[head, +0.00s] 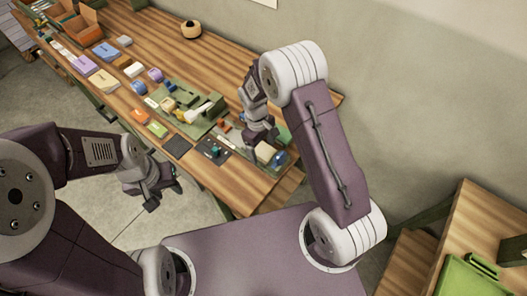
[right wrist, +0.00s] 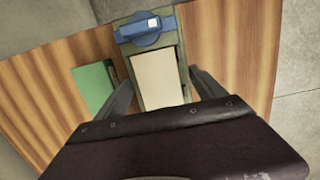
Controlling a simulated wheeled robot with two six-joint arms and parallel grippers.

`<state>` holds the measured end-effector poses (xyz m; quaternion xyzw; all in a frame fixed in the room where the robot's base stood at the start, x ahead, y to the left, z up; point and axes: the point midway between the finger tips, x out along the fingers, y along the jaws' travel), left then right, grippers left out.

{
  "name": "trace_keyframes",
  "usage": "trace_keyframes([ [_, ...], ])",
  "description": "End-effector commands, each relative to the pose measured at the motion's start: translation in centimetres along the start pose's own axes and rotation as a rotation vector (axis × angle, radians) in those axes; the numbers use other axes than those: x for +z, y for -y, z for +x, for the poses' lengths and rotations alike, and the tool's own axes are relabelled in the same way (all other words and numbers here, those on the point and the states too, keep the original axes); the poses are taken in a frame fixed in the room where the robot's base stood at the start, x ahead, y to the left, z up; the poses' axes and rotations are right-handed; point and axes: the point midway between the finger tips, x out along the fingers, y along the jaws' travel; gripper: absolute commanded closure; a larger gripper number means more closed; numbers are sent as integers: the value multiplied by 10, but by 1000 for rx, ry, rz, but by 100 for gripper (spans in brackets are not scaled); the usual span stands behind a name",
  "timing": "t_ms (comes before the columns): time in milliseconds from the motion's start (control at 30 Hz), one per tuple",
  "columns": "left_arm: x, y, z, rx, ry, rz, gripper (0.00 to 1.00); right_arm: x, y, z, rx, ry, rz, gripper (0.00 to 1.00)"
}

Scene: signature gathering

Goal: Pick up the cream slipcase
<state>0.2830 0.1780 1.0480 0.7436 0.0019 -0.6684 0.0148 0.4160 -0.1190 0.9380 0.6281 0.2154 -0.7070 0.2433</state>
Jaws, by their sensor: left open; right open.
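The cream slipcase (right wrist: 157,78) looks like a pale flat-faced block on a dark green base (right wrist: 184,68). It shows in the head view (head: 265,152) near the right end of the long wooden table. My right gripper (right wrist: 162,90) is open, with one finger on each side of the slipcase. I cannot tell whether the fingers touch it. The near end of the slipcase is hidden behind the gripper body. My left gripper (head: 152,190) is open and empty, away from the slipcase, in front of the table's near edge.
A blue object (right wrist: 146,29) with a white patch sits on the green base just beyond the slipcase. A green block (right wrist: 95,86) lies to the left. Several small items crowd the table (head: 222,65) farther left. A wall runs behind it.

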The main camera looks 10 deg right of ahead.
Motion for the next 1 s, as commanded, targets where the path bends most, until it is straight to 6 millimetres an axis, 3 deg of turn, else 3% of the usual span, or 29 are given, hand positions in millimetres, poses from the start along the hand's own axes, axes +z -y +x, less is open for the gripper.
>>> trace_keyframes([
  [867, 0, 0, 1, 0, 0, 0, 58, -1, 0, 5, 1, -1, -1, 20],
  [1000, 0, 0, 1, 0, 0, 0, 58, -1, 0, 5, 0, 0, -1, 53],
])
